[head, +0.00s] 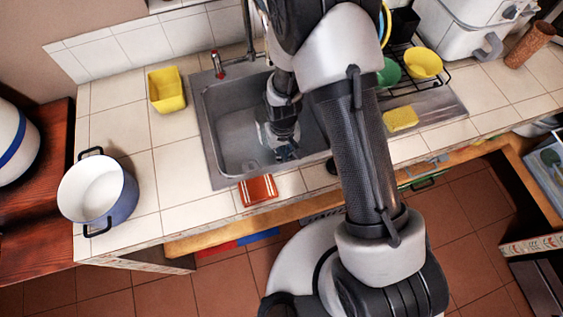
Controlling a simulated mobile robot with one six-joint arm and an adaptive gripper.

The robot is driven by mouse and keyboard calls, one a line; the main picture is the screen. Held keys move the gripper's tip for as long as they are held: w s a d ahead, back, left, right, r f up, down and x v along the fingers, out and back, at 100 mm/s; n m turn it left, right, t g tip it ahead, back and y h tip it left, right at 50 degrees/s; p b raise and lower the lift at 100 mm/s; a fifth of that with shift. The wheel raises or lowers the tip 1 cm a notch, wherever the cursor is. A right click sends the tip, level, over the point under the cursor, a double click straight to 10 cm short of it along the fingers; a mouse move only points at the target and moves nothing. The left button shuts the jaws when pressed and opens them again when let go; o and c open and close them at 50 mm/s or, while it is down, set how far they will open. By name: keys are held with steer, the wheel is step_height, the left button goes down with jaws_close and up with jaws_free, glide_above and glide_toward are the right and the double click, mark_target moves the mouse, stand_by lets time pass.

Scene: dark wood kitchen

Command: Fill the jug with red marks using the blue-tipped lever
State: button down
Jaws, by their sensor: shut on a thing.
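A pale, see-through shape, the jug (266,134), shows beside my gripper (287,152) inside the grey sink (228,125). My gripper points down into the basin and is shut on the jug. My arm and gripper hide most of the jug, and I cannot make out its red marks or its water level. The tap pipe (248,30) rises behind the sink. A red-tipped lever (217,64) stands at the back left sink edge. I cannot make out the blue-tipped lever; my arm covers the area to the right of the pipe.
A yellow tub (166,90) and a blue-white pot (97,190) stand left of the sink. A red-brown sponge or dish (258,190) lies at its front edge. A yellow sponge (401,118) and a rack with a yellow bowl (424,62) are on the right.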

steer(key=shift+f+b, duration=0.75)
steer(key=shift+f, duration=2.8)
steer(key=shift+f, duration=0.15)
steer(key=c, duration=1.7)
jaws_free()
step_height(320, 180, up, 12)
steer(key=p, duration=0.3)
steer(key=shift+r, duration=0.25)
